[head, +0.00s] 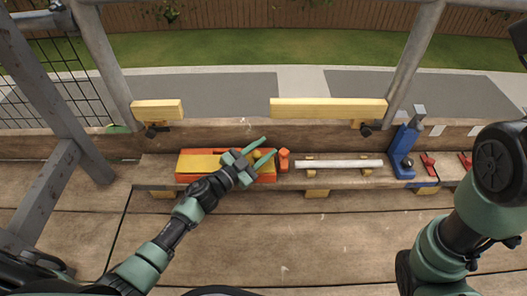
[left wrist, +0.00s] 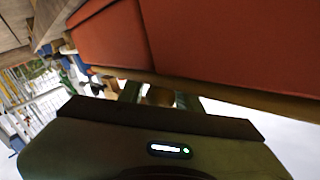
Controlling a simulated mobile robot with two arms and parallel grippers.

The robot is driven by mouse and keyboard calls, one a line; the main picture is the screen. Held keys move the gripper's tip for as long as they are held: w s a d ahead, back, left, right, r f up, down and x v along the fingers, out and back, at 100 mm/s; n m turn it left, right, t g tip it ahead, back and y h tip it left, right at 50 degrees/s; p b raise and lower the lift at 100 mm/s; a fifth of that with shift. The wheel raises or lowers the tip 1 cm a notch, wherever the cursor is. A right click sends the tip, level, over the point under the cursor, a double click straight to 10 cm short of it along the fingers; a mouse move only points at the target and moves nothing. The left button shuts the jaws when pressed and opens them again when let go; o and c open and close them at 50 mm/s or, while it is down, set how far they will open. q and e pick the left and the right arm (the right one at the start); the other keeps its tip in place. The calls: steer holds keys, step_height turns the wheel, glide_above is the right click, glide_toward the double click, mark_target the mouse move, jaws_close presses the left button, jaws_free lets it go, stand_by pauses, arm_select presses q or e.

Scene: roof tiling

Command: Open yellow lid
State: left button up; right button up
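An orange-red box with a yellow lid (head: 197,163) sits on the left part of the wooden bench in the head view. The lid looks closed, lying flat across the top. My left gripper (head: 262,151) is over the right end of the box, its two green fingers spread apart with nothing clearly held between them. The gripper hides part of the lid. In the left wrist view, the orange-red box side (left wrist: 220,40) fills the top, and the fingers (left wrist: 156,97) are close to it; contact cannot be told. My right gripper is out of view.
Right of the box are a small orange object (head: 284,160), a white rod (head: 343,163) on wooden supports, a blue tool (head: 403,155) and red clamps (head: 428,165). Metal scaffold posts (head: 413,62) stand behind. The plank floor (head: 290,235) in front is clear.

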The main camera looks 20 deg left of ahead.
arm_select(q)
jaws_close()
stand_by(1.4)
